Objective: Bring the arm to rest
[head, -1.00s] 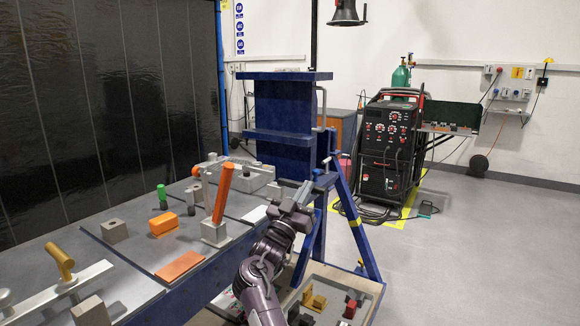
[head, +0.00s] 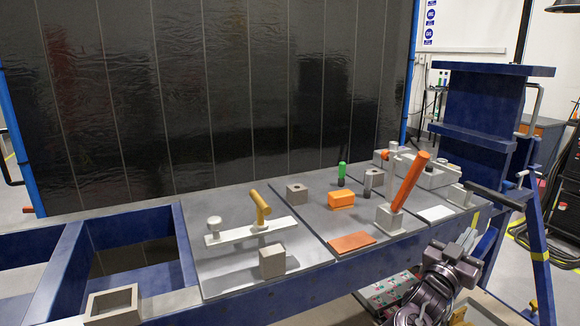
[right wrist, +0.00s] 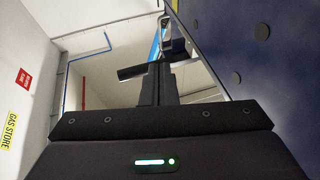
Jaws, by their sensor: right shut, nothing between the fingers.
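My right gripper (head: 466,238) is at the lower right of the head view, in front of the bench's front edge and apart from the parts on it. Its fingers are shut and empty; in the right wrist view the closed fingers (right wrist: 158,84) point up with nothing held between them. My left gripper is not in the head view. The bench plate (head: 225,270) carries an orange-handled post (head: 409,182), an orange block (head: 341,200), a flat orange plate (head: 352,242), a green-topped pin (head: 342,171) and a bar with a yellow handle (head: 261,207).
A dark handle (head: 495,196) juts from the bench's right end near my right arm. A blue stand (head: 475,110) rises behind it. Below the bench front is a tray (head: 388,292) with parts. A dark curtain (head: 230,100) closes off the back.

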